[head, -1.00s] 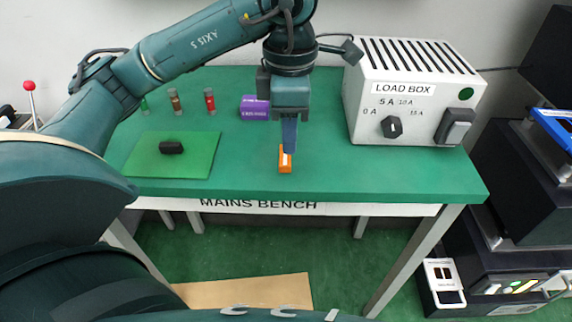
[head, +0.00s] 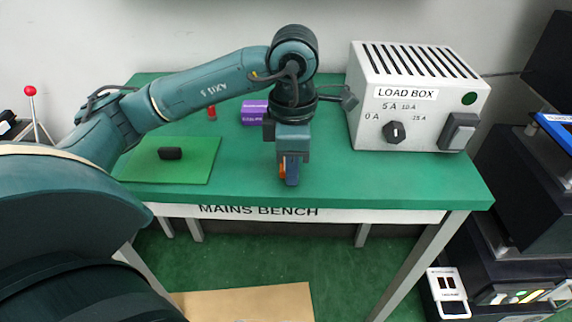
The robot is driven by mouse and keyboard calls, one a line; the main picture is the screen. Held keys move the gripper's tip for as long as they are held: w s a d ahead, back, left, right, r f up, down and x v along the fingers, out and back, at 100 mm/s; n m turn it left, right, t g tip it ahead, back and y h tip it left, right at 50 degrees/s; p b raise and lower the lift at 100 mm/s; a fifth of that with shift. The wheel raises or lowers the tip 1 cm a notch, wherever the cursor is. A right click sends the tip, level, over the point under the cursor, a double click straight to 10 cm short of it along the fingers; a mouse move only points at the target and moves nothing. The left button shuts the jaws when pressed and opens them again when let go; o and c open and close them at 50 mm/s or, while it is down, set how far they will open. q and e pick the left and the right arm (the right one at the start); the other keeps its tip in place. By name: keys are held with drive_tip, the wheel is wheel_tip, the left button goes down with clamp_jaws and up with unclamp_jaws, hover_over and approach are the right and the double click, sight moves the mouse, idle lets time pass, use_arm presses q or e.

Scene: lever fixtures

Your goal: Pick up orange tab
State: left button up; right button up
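The orange tab (head: 282,171) is on the green bench top near its front edge, in the middle of the head view. Only a narrow strip of it shows. My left gripper (head: 288,180) points down right at the tab, low over the bench. One dark blue finger stands in front of the tab's right side and the gripper body covers its top. The other finger is hidden, so I cannot tell whether the fingers are closed on the tab. My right gripper is not in view.
A white load box (head: 410,110) with a knob and a switch stands to the right. A purple block (head: 254,112) lies behind my gripper. A black piece (head: 170,153) sits on a green mat (head: 195,172) at left. The bench (head: 400,180) is clear at front right.

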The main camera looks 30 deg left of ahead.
use_arm(q)
clamp_jaws()
